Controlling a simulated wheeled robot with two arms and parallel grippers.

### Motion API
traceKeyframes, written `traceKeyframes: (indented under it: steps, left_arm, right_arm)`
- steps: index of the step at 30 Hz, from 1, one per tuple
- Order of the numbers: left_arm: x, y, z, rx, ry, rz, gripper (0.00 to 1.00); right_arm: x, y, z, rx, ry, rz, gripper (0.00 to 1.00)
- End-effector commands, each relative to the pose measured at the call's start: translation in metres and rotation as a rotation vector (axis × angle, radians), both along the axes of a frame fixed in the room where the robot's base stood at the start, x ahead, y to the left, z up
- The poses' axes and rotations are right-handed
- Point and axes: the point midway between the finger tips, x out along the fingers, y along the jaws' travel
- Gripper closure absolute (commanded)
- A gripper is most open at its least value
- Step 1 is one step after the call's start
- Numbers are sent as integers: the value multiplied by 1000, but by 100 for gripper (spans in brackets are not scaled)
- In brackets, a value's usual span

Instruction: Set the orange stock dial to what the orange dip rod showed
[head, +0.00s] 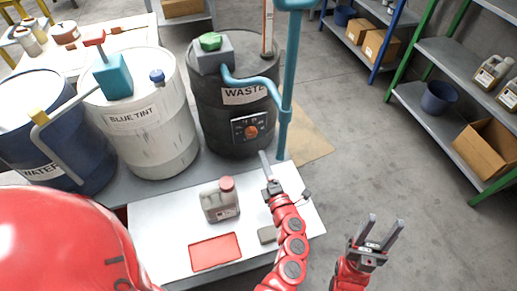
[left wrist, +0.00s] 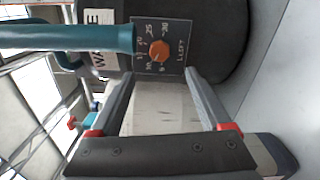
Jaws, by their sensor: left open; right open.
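The orange stock dial (head: 251,132) sits on a dark panel on the front of the black WASTE drum (head: 222,105). The dial also shows in the left wrist view (left wrist: 160,51), on a panel with numbers and "L LEFT"; its setting is too small to read. A pale upright rod with orange-brown edges (head: 268,28) stands at the top of the WASTE drum; no reading is legible. My left gripper (head: 268,168) is open and empty, below and in front of the dial; its fingers (left wrist: 158,80) point toward the panel. My right gripper (head: 371,222) is open and empty over the floor.
A teal pipe (head: 289,75) runs beside the WASTE drum. BLUE TINT (head: 150,125) and WATER (head: 55,130) drums stand left. The bench (head: 160,225) holds a red-capped jug (head: 220,201), a red tray (head: 215,238) and a grey block (head: 267,235).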

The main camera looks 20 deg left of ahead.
Motion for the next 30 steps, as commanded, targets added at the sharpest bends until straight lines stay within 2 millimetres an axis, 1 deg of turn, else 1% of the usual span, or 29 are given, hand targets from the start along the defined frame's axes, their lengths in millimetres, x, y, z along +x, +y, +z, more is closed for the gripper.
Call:
traceKeyframes:
  steps: [1, 3, 6, 9, 14, 27, 30]
  left_arm:
    - [-10, -8, -3, -2, 3, -6, 19]
    - [-22, -16, -2, -2, 1, -4, 19]
    - [-34, -24, 0, -3, -1, -1, 19]
    - [-42, -29, 0, -1, -2, -1, 19]
    - [-47, -32, 0, -1, -2, 0, 19]
    - [-47, -32, 1, -1, -2, 0, 19]
    - [-47, -27, 4, 18, -6, 9, 19]
  right_arm:
    - [0, 0, -2, 0, 0, 0, 51]
    - [0, 0, -3, 0, 0, 0, 51]
    - [0, 0, -4, 0, 0, 0, 51]
    - [0, 0, -5, 0, 0, 0, 51]
    - [0, 0, -5, 0, 0, 0, 51]
    - [0, 0, -5, 0, 0, 0, 51]
    - [0, 0, -3, 0, 0, 0, 51]
